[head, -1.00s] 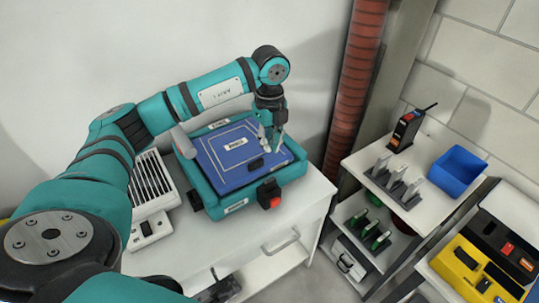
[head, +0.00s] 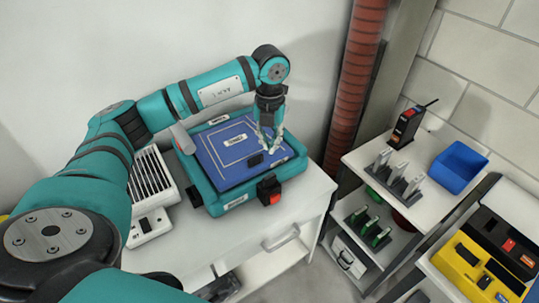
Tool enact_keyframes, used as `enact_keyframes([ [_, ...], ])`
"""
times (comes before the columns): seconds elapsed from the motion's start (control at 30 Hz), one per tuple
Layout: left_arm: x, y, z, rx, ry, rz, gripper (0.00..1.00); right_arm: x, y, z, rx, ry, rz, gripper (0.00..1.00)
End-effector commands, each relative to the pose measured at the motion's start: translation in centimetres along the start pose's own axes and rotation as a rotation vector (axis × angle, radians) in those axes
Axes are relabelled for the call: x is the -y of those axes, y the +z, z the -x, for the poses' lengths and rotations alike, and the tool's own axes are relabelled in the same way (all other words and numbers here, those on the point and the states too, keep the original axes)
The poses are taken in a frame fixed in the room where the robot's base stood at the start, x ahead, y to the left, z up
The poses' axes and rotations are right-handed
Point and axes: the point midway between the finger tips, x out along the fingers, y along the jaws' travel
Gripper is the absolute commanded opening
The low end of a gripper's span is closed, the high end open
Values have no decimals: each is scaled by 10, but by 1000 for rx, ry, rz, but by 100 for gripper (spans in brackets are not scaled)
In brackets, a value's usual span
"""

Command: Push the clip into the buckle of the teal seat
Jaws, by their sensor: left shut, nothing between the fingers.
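The teal seat (head: 236,203) stands on the white cabinet, with a blue pad (head: 215,165) inside its raised rim. A black buckle with a red button (head: 271,194) sits at the seat's front right edge. A small black piece, which looks like the clip (head: 255,160), lies on the pad, apart from the buckle and behind it. My left gripper (head: 268,148) reaches down over the right part of the pad, just behind and right of the clip. It is shut and empty. Whether its tips touch the pad cannot be told. My right gripper is out of view.
A white slatted unit (head: 152,186) stands left of the seat. A red ribbed pipe (head: 353,95) rises behind, to the right. Shelves at the right hold a blue bin (head: 459,168) and a yellow case (head: 477,268). The cabinet top (head: 300,205) is clear right of the seat.

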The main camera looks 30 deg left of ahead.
Motion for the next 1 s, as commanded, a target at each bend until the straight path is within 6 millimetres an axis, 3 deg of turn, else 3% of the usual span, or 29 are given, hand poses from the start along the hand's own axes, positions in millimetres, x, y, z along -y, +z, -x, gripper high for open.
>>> enact_keyframes([
  [0.7,0,0,-39,5,2,-1654,0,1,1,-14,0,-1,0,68],
  [1.0,0,0,-50,5,3,-2156,0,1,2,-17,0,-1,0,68],
])
